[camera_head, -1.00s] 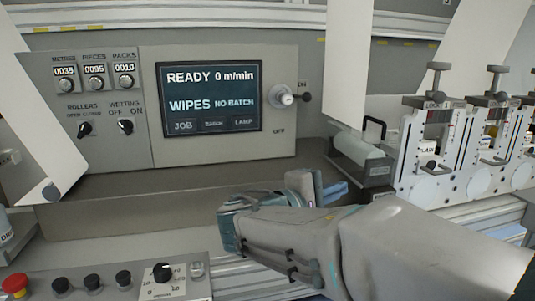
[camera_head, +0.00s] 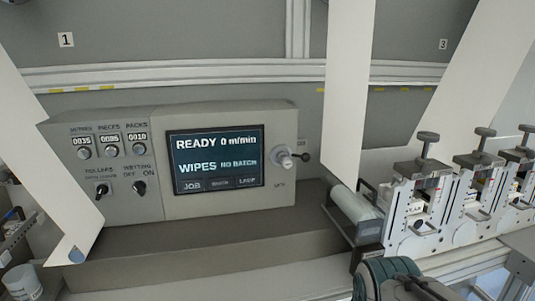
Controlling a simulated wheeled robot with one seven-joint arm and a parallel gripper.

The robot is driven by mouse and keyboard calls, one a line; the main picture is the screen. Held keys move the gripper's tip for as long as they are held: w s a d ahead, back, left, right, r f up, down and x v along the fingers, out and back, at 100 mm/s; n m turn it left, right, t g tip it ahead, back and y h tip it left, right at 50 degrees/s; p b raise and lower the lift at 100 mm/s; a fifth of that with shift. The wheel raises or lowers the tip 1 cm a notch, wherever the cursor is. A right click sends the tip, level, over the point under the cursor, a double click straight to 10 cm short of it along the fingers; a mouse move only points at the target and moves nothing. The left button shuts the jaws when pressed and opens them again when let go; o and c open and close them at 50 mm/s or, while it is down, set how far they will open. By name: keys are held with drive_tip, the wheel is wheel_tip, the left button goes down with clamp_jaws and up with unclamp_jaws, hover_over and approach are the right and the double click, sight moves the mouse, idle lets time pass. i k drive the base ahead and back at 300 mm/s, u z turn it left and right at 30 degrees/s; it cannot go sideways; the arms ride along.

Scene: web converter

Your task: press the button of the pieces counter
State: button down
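The pieces counter (camera_head: 110,138) is the middle one of three small counters at the upper left of the grey control panel. Its white digits on black look like 0095, though they are small. Its round silver button (camera_head: 112,151) sits just below the digits, and nothing covers it. Only a dark, teal-ribbed part of my arm shows at the bottom edge, right of centre, well away from the counter. The fingers of my gripper are not in view.
The metres counter (camera_head: 82,141) and packs counter (camera_head: 137,136) flank it closely. Two black knobs (camera_head: 102,189) sit below. A screen (camera_head: 215,160) reads READY. White web sheets (camera_head: 45,165) slant past the panel's left edge and hang (camera_head: 348,90) to its right.

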sight(111, 150)
drive_tip(key=u, duration=1.35)
